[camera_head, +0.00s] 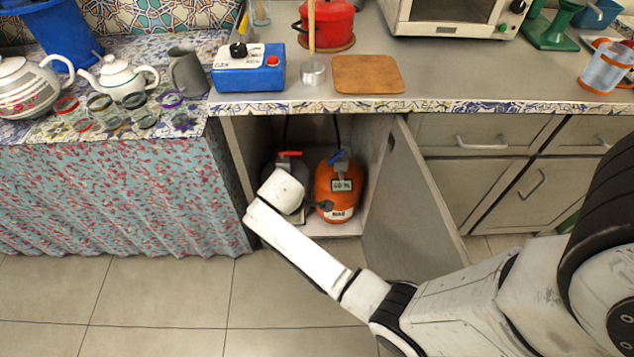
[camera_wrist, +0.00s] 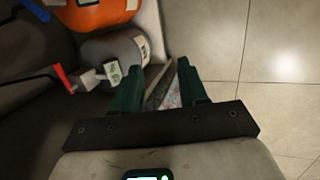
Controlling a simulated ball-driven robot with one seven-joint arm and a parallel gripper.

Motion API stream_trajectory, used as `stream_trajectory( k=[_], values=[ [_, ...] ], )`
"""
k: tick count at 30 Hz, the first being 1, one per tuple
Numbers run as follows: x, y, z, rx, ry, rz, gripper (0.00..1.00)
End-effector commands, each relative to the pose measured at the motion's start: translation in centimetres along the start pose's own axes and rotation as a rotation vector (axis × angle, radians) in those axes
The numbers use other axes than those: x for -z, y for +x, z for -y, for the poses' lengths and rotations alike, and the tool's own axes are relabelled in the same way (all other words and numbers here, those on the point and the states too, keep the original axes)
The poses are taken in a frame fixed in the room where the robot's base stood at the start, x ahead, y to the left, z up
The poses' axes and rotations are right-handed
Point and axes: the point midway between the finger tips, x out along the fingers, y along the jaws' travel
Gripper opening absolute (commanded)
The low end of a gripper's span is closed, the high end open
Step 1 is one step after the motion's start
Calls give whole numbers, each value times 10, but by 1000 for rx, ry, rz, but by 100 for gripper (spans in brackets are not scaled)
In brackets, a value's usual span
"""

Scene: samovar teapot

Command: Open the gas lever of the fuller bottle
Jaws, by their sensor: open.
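Two gas bottles stand in the open cabinet under the counter. The orange bottle (camera_head: 344,187) on the right has a blue lever (camera_head: 336,156) and a small tag (camera_head: 341,185) that seems to read 60 %. The grey bottle on the left has a red lever (camera_head: 289,153); my arm's end hides much of it. In the wrist view, the grey bottle (camera_wrist: 112,50), its red lever (camera_wrist: 63,80) and a small pale tag (camera_wrist: 113,73) lie left of my gripper (camera_wrist: 156,82). The tag is unreadable. The orange bottle (camera_wrist: 95,14) is at the top left. My gripper is open and empty.
The cabinet door (camera_head: 405,205) is swung open to the right of the bottles, beside my arm. A patterned curtain (camera_head: 120,195) hangs on the left. The counter (camera_head: 440,80) above carries a blue gas box (camera_head: 248,75). The tiled floor (camera_head: 170,300) is clear.

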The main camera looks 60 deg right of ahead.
Motion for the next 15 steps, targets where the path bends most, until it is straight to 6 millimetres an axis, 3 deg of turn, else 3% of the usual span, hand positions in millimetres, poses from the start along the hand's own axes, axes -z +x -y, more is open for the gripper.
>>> stream_trajectory(
  k=[1,3,15],
  values=[
    [0,15,-6,-9,122,-3,43],
    [-3,24,-16,-18,316,-6,43],
    [-28,62,-70,-58,1454,-54,43]
  ],
)
